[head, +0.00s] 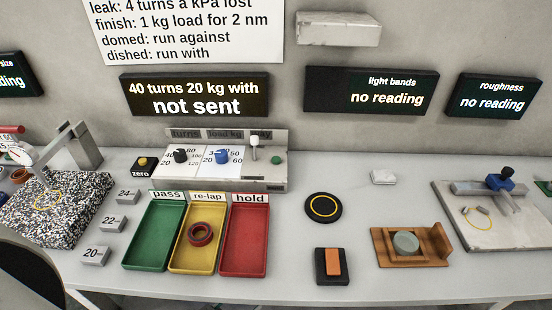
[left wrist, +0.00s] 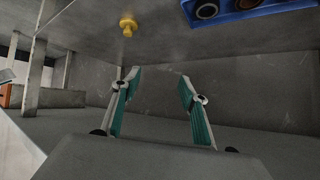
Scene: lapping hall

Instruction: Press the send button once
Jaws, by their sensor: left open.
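A grey control panel (head: 225,182) stands at the back of the bench, with a black knob (head: 181,156), a blue knob (head: 221,156) and an upright white lever (head: 254,147). A small green button (head: 276,158) sits at the panel's right end. No "send" label is readable, so I cannot confirm it is the send button. The display above (head: 197,96) reads "40 turns 20 kg with not sent". My left gripper (left wrist: 158,74) shows in the left wrist view, open and empty, away from any panel. Neither gripper shows in the head view.
Green, yellow and red trays (head: 243,262) stand before the panel; the yellow one holds a dark red ring (head: 201,234). An orange button block (head: 332,263), a black disc (head: 323,207) and a wooden fixture (head: 440,245) lie right. A blue object (left wrist: 240,12) shows in the left wrist view.

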